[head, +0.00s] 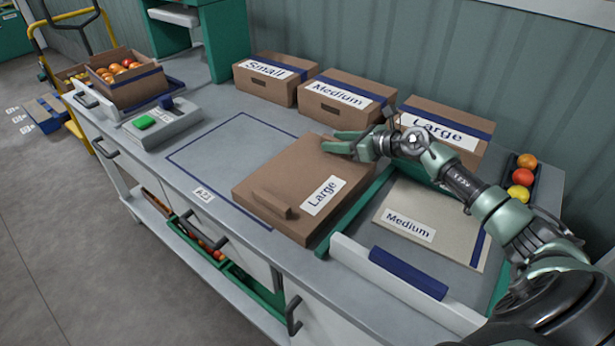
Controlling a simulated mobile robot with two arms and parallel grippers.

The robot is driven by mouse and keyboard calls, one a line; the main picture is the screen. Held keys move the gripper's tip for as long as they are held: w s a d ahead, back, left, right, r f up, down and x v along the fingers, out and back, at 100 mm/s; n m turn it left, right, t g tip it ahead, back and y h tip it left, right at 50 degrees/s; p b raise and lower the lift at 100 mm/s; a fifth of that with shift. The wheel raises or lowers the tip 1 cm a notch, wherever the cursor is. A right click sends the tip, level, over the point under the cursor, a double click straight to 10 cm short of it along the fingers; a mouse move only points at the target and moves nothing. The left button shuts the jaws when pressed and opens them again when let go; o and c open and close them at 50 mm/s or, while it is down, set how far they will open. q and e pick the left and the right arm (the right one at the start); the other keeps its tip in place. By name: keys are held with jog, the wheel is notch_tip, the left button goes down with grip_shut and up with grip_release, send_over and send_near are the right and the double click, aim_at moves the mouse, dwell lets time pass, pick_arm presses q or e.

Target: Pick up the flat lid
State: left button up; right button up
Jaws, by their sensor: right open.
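A flat brown cardboard lid (270,180) with a white "Large" label lies in the middle of the bench, with a small raised cardboard strip near its front edge. Its right side reaches a green-edged frame; I cannot tell whether it rests on it. My right gripper (338,143) is open at the lid's back edge, its green fingers pointing left over or beside that edge. I cannot tell whether they touch it. A second flat, paler piece labelled "Medium" (445,215) lies to the right, under my right forearm. My left gripper is not in view.
Cartons labelled Small (265,90), Medium (325,112) and Large (470,155) stand along the back wall. A grey device with a green button (143,122) stands left. The blue-outlined area (215,150) is mostly clear.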

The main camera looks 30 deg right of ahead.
grip_shut()
